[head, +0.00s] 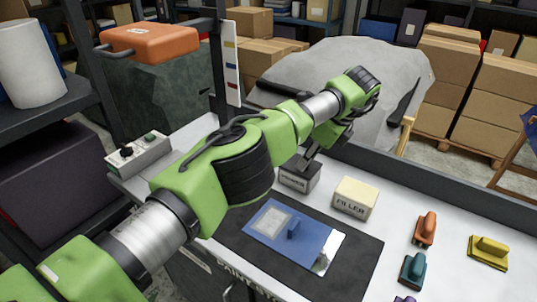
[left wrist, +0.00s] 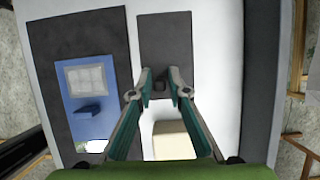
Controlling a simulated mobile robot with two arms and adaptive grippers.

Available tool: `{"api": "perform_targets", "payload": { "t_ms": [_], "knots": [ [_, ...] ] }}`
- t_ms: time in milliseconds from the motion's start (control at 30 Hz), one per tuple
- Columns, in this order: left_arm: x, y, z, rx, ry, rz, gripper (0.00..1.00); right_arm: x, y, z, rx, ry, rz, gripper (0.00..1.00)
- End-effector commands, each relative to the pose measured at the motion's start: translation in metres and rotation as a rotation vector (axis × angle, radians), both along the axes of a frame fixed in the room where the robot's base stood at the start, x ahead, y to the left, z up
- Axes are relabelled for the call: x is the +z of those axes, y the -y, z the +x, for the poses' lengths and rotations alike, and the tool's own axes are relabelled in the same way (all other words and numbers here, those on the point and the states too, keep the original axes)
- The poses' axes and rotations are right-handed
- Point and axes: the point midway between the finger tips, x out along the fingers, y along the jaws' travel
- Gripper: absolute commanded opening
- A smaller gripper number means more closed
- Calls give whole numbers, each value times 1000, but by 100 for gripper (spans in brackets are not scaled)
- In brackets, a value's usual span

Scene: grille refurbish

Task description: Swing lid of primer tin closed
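The primer tin (head: 299,180) is a small dark grey box with a label on its front, standing on the white bench behind the dark mat. My left gripper (head: 310,158) is just above it and hides part of its top. In the left wrist view, a dark grey panel, apparently the tin's lid (left wrist: 165,42), lies beyond the fingertips. A small dark knob (left wrist: 159,83) shows between the tips of my left gripper (left wrist: 160,76). The fingers are parted; contact with the knob is not clear. How far the lid is open cannot be told.
The cream filler tin (head: 354,198) stands just right of the primer tin. A blue panel (head: 262,236) lies on the dark mat (head: 355,262). Orange (head: 425,229), teal (head: 413,269) and yellow (head: 488,251) handled blocks stand at the right. A bench rail runs behind.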

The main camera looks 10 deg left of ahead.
Motion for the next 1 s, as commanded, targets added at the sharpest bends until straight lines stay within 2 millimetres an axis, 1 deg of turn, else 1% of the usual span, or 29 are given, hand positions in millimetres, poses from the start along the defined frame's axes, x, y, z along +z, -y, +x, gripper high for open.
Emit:
{"api": "perform_targets", "payload": {
  "t_ms": [567, 667, 1000],
  "knots": [
    [0, 0, -1, 1, -2, -1, 28, 1, 0, 0, 0, 0, 0, 34],
    [4, 2, -1, 1, -2, -1, 28, 3, 0, 0, 0, 0, 0, 34],
    [29, 11, -4, 1, -2, -1, 28, 19, 0, 0, 0, 0, 0, 34]
  ]
}}
